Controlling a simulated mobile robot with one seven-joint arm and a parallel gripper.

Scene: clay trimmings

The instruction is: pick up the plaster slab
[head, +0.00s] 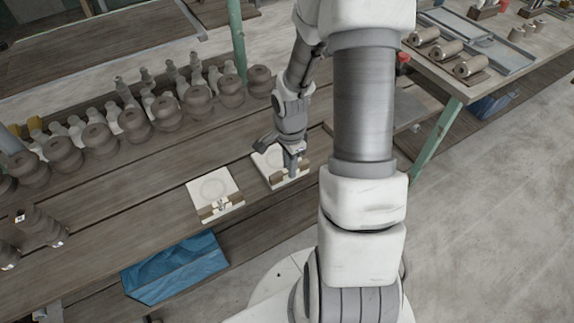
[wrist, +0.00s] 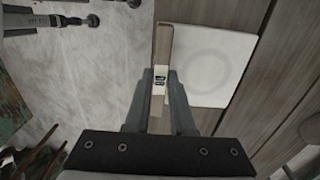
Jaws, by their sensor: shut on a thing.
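The plaster slab is a white square with a faint round ring and a brown strip along its front edge. In the head view this slab (head: 265,160) lies at the front edge of the wooden bench, partly hidden by my gripper (head: 290,172), which points down onto its front edge. In the wrist view the slab (wrist: 212,85) is to the right of my gripper (wrist: 160,92). The gripper's fingers stand on either side of the brown strip (wrist: 163,45), which bears a small black-and-white label, and are shut on it. I cannot tell whether the slab is clear of the bench.
A second similar slab (head: 212,188) lies to the left on the bench (head: 120,205). Rows of brown rounded pots (head: 165,112) and pale bottles stand behind. A blue wrapped block (head: 175,268) sits below the front edge. Concrete floor (head: 480,230) is open at right.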

